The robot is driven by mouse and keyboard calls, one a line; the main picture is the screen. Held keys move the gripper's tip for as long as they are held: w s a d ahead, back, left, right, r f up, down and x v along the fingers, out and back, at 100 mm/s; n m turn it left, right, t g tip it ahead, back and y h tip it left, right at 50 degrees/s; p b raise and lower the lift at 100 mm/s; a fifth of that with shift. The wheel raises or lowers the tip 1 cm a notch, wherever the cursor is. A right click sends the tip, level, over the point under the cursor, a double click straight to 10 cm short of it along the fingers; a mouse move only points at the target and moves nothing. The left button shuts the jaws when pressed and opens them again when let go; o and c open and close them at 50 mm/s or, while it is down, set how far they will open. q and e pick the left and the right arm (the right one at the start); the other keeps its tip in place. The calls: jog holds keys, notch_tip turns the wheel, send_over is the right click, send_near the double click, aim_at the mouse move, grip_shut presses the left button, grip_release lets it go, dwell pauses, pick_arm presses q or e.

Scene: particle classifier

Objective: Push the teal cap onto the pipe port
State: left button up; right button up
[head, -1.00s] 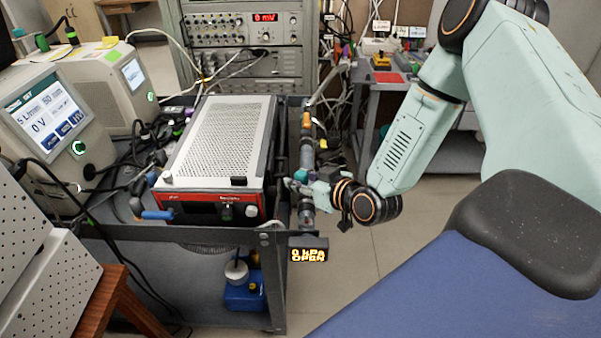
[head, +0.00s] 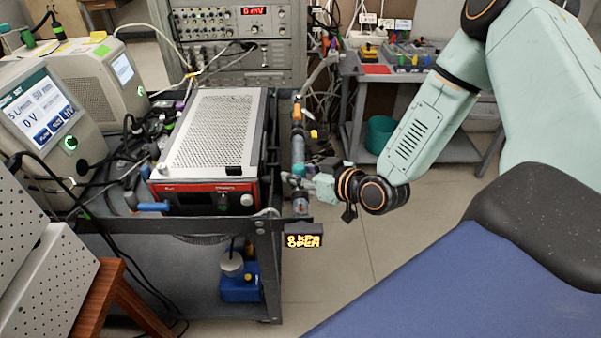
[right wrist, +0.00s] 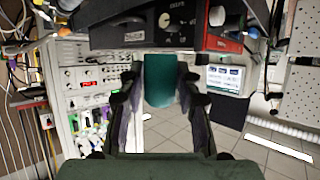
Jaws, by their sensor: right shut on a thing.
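The teal cap (head: 299,170) is at the front right edge of the cart, in line with the grey pipe (head: 298,149). My right gripper (head: 308,182) comes from the right and is shut on the cap. In the right wrist view the cap (right wrist: 161,80) sits between the two dark fingers. In the head view the pipe shows above the cap, and a grey fitting (head: 301,204) shows below it. The port's mouth is hidden, so I cannot tell whether the cap touches it. The small display (head: 304,241) below reads "0 kPa OPEN". My left gripper is out of view.
A red-fronted instrument with a perforated top (head: 215,135) stands on the cart just left of the pipe. Cables and a monitor unit (head: 45,120) crowd the left. A grey side table (head: 362,68) and a teal bin (head: 380,133) stand behind. The floor right of the cart is clear.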

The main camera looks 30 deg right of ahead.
jog(key=shift+w+d+f+b, duration=0.1)
jog(key=shift+d+f+b, duration=0.25)
jog(key=shift+f, duration=0.5)
jog(key=shift+a+f+b, duration=0.3)
jog(key=shift+f+b, duration=0.55)
jog(key=shift+b, duration=0.3)
jog(key=f+b, duration=0.2)
jog(key=shift+d+f, duration=0.3)
jog(key=shift+f, duration=0.05)
jog(key=shift+a+r, duration=0.15)
jog(key=shift+a, duration=0.1)
jog(key=shift+d, duration=0.2)
jog(key=shift+a, duration=0.25)
jog(key=shift+d, duration=0.15)
jog(key=shift+p, duration=0.3)
